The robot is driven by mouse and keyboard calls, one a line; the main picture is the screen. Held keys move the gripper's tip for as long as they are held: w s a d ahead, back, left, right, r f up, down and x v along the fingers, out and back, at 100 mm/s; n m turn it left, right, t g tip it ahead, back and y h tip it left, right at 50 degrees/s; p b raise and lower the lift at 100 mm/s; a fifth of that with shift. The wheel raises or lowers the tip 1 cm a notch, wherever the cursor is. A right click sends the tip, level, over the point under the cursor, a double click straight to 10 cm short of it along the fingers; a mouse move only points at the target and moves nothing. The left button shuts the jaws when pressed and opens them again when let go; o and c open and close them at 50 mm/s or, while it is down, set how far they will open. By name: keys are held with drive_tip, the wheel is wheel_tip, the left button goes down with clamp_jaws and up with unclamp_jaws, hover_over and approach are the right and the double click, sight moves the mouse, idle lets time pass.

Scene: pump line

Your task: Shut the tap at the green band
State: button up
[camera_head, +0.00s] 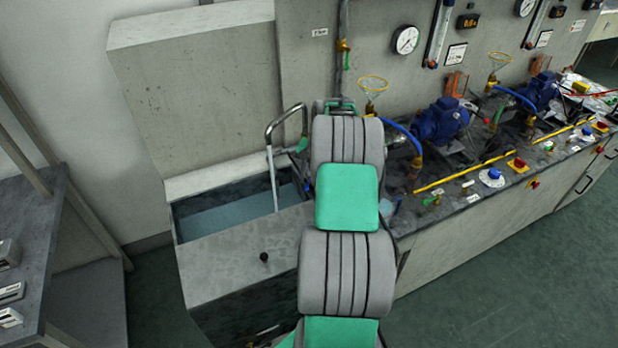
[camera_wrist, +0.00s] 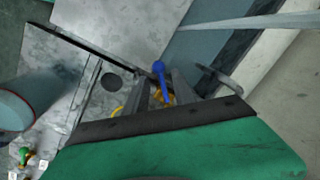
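In the wrist view a tap with a blue lever (camera_wrist: 159,69) and a brass body (camera_wrist: 167,99) shows between the fingers of my gripper (camera_wrist: 164,88). The fingers look apart, with a gap around the lever; I cannot tell whether either touches it. No green band shows on this tap, whose lower part is hidden by my gripper. In the head view my arm hides my gripper and most of this spot. A brass valve (camera_head: 343,45) with a small green part (camera_head: 346,62) sits on the vertical pipe at the back.
A bent spout (camera_head: 285,118) pours water into the tank (camera_head: 235,240) left of my arm. A valve with a green handle (camera_wrist: 24,155) shows lower left in the wrist view.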

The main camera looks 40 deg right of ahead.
drive_tip(key=shift+w+a+f, duration=0.1)
drive_tip(key=shift+w+f, duration=0.05)
drive_tip(key=shift+f, duration=0.45)
drive_tip(key=shift+c, duration=0.5)
clamp_jaws()
idle(0.5)
